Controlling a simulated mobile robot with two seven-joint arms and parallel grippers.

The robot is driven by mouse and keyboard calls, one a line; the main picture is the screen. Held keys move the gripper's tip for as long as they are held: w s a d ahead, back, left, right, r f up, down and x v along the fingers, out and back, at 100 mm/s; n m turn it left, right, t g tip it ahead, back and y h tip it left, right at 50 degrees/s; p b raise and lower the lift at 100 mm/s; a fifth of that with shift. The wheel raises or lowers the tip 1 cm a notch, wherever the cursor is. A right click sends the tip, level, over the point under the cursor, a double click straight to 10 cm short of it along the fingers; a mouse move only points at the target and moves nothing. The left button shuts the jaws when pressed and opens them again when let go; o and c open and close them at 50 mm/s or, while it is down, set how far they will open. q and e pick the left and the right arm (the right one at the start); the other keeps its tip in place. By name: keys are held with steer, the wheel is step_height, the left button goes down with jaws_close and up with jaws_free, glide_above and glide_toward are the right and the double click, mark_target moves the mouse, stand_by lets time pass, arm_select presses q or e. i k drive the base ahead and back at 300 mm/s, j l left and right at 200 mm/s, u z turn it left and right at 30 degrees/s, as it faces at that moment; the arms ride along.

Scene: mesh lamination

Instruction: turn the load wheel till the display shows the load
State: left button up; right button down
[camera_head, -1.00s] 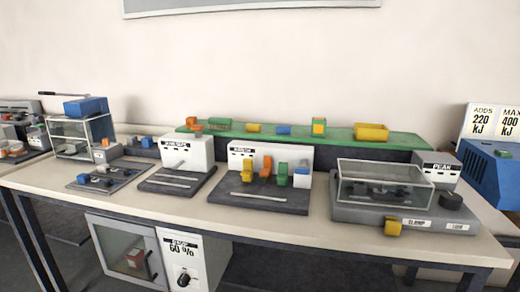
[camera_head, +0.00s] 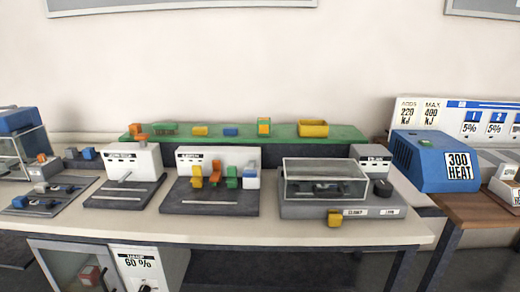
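A dark round knob (camera_head: 383,187), which looks like the load wheel, sits on the right end of a grey test station (camera_head: 298,208). Two small labels are on the station's front edge; they are blurred, and the right one seems to read LOAD. A white display box (camera_head: 371,155) with a dark header stands behind the knob; no load value is readable on it. A clear-walled cover (camera_head: 324,182) stands on the station beside the knob, with dark parts inside. A yellow block (camera_head: 334,217) is at the station's front edge. Neither of my grippers is in view.
A blue machine (camera_head: 433,160) marked 300 HEAT stands to the right by a brown table (camera_head: 482,212). A white-backed station (camera_head: 218,170) with coloured levers is to the left. A green shelf (camera_head: 285,133) runs behind. A narrow pale tabletop strip (camera_head: 300,232) lies clear in front.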

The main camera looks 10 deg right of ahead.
mark_target(382, 190)
steer(key=z, duration=1.3)
